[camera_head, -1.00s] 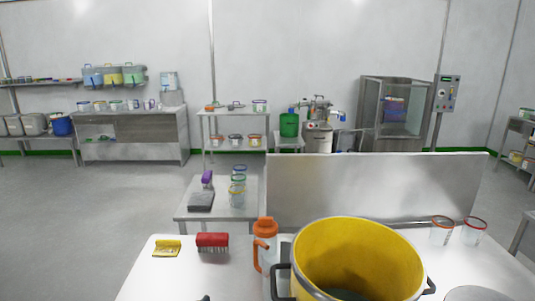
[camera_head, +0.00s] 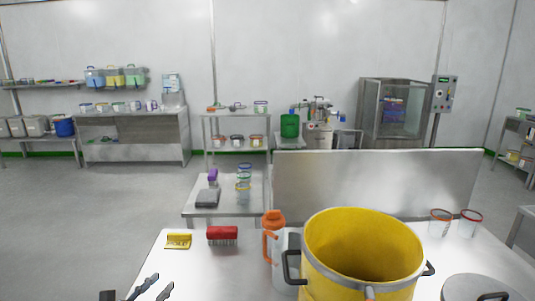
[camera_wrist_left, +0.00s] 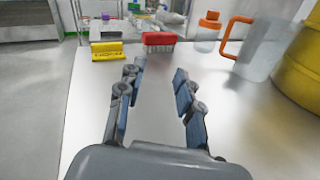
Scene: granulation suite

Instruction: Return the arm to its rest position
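My left gripper (camera_head: 153,288) shows at the bottom left of the head view, over the near left part of the white table (camera_head: 205,268). In the left wrist view its two fingers (camera_wrist_left: 157,95) stand apart with only bare tabletop between them, so it is open and empty. The red brush (camera_wrist_left: 158,40) and the yellow block (camera_wrist_left: 107,51) lie beyond the fingertips, not touched. My right gripper is not in view.
A large yellow pot (camera_head: 362,250) stands on the table at right, beside an orange-lidded jug (camera_head: 274,240). A metal lid (camera_head: 482,289) lies at the near right. Two red-rimmed jars (camera_head: 440,222) stand behind it. An upright metal panel (camera_head: 375,180) closes off the back.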

